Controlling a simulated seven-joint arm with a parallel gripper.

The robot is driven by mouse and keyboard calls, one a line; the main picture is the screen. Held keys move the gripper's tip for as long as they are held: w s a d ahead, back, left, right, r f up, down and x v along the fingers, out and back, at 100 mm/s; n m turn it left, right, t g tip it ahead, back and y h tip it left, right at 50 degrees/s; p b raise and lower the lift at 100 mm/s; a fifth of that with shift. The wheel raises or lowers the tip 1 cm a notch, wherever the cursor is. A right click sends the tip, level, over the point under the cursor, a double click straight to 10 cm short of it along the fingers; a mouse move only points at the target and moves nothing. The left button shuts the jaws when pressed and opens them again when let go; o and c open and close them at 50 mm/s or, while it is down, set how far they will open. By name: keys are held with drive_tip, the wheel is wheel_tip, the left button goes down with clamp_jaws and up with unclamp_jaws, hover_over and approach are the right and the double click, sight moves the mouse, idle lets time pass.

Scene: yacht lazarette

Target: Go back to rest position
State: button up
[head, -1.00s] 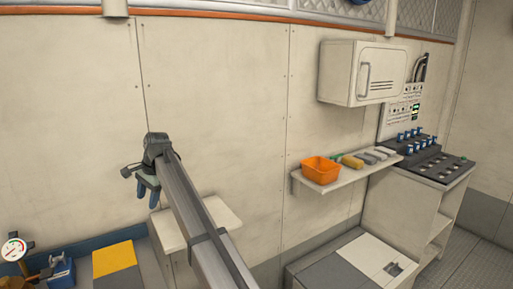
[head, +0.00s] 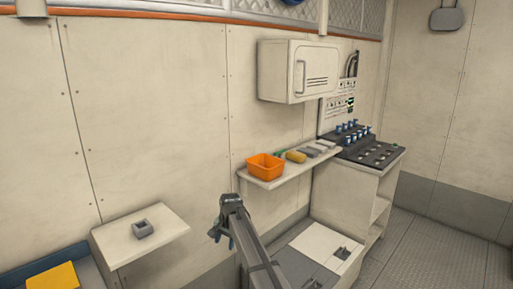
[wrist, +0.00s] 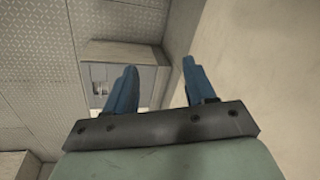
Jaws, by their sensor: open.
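My gripper (head: 217,232) is in the lower middle of the head view, at the end of my raised arm, in front of the wall. In the wrist view its two blue fingers (wrist: 157,88) stand apart with nothing between them. A small grey block with a dark recess (head: 142,229) sits on a cream wall shelf (head: 165,222) to the left of my gripper, apart from it.
A wall shelf (head: 245,177) right of my gripper holds an orange bin (head: 265,168) and several small items. A cabinet (head: 290,72) hangs above. A counter with a dark rack (head: 365,152) stands further right. A low bench (head: 325,240) lies below; the floor (head: 440,240) at right is clear.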

drive_tip(key=s+d+f+n+g+h, duration=0.1)
drive_tip(key=s+d+f, duration=0.5)
drive_tip(key=s+f, duration=0.3)
drive_tip(key=s+d+f+g, duration=0.2)
drive_tip(key=s+d+f, duration=0.4)
drive_tip(key=f, duration=0.4)
drive_tip(key=s+d+f+n+g+h, duration=0.1)
drive_tip(key=s+d+f, duration=0.5)
drive_tip(key=s+f, duration=0.3)
drive_tip(key=s+d+f+n+g, duration=0.1)
drive_tip(key=s+d+f, duration=0.3)
drive_tip(key=s, duration=0.7)
drive_tip(key=s+d+f+g, duration=0.2)
drive_tip(key=s+d+f, duration=0.1)
drive_tip(key=s, duration=0.9)
drive_tip(key=s+d+f+n+g, duration=0.1)
drive_tip(key=s+d+f, duration=0.3)
drive_tip(key=s, duration=0.8)
drive_tip(key=shift+d+f+n+g, duration=0.3)
drive_tip(key=shift+f, duration=0.05)
